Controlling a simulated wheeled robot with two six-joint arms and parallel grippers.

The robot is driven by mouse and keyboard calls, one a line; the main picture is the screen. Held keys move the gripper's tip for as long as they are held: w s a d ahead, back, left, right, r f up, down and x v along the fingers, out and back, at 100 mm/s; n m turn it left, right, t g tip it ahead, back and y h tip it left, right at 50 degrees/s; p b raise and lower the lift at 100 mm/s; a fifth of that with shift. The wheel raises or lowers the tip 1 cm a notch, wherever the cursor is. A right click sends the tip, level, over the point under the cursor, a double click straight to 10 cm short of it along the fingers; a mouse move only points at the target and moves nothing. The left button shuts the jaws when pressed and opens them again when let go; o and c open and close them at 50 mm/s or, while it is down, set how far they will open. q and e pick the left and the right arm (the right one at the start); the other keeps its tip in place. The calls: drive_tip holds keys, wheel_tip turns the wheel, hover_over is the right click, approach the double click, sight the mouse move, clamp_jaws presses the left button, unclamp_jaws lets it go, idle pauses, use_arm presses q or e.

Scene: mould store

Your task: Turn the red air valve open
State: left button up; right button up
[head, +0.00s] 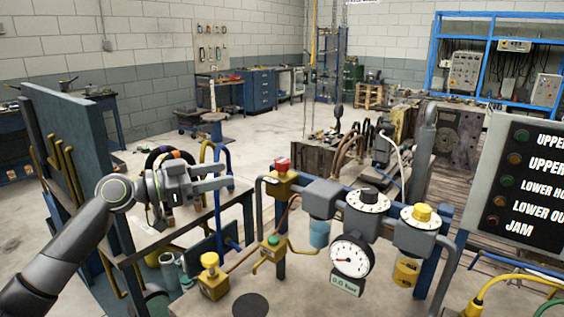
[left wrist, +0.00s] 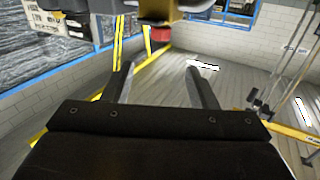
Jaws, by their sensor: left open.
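The red air valve (head: 283,164) is a small red knob on a yellow body (head: 281,184), at the left end of a grey pipe assembly in the head view. In the left wrist view the red knob (left wrist: 160,35) shows at the top centre, beyond the fingertips. My left gripper (head: 229,175) is open and empty, to the left of the valve and apart from it. Its two fingers (left wrist: 158,82) spread apart in the left wrist view. My right gripper is not in view.
A dial gauge (head: 351,256) and a black-topped regulator (head: 368,199) stand right of the valve. A yellow-knobbed unit (head: 422,214) is farther right. Below are a green-button valve (head: 273,242) and a yellow button box (head: 212,275). A blue upright panel (head: 70,140) stands left.

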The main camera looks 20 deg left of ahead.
sight(276, 163)
use_arm(q)
drive_tip(key=p+x, duration=0.4)
drive_tip(key=x, duration=1)
drive_tip(key=shift+w+d, duration=0.2)
drive_tip(key=shift+w, duration=0.1)
drive_tip(key=shift+w+d, duration=0.35)
drive_tip(key=c, duration=1)
drive_tip(key=shift+o, duration=0.2)
drive_tip(key=shift+p, duration=0.35)
